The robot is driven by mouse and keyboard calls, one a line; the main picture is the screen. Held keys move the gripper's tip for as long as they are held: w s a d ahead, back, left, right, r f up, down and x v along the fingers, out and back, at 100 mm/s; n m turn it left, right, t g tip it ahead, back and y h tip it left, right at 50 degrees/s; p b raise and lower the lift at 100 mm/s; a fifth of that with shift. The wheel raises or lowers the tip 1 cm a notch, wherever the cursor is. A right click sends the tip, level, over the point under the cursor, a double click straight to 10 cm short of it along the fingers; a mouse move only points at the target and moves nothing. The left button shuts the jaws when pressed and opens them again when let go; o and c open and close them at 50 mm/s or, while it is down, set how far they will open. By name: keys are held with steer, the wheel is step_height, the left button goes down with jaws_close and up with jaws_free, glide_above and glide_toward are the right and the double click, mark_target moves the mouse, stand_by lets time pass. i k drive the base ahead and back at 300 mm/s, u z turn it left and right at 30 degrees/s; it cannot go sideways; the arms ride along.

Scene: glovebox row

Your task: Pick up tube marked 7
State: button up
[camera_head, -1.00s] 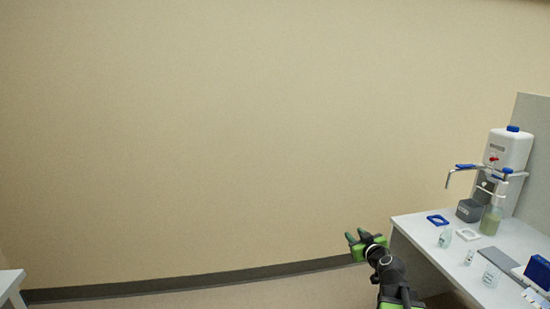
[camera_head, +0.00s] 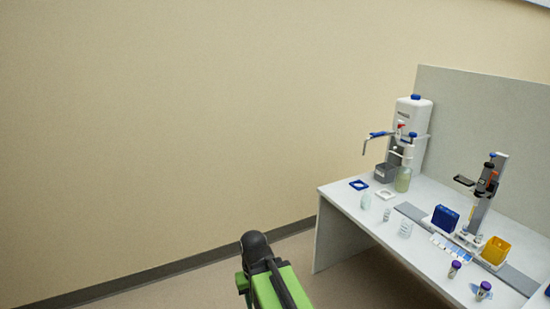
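Two small tubes with purple caps stand on the white bench (camera_head: 345,205) near its front right: one tube (camera_head: 454,269) and another tube (camera_head: 483,291) closer to me. Any numbers on them are too small to read, so I cannot tell which is marked 7. My arm shows at the bottom centre, left of the bench and apart from it. The fingers of my gripper do not show now.
The bench also holds a white dispenser (camera_head: 408,118), a green-tinted bottle (camera_head: 403,180), small glassware, a blue box (camera_head: 445,219), a stand (camera_head: 484,195) and a yellow container (camera_head: 495,251). A grey panel (camera_head: 490,125) backs it. Floor left of the bench is clear.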

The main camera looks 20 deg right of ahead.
mark_target(456, 266)
steer(key=z, duration=2.65)
steer(key=k, duration=0.9)
steer(key=i, duration=0.9)
steer(key=z, duration=0.05)
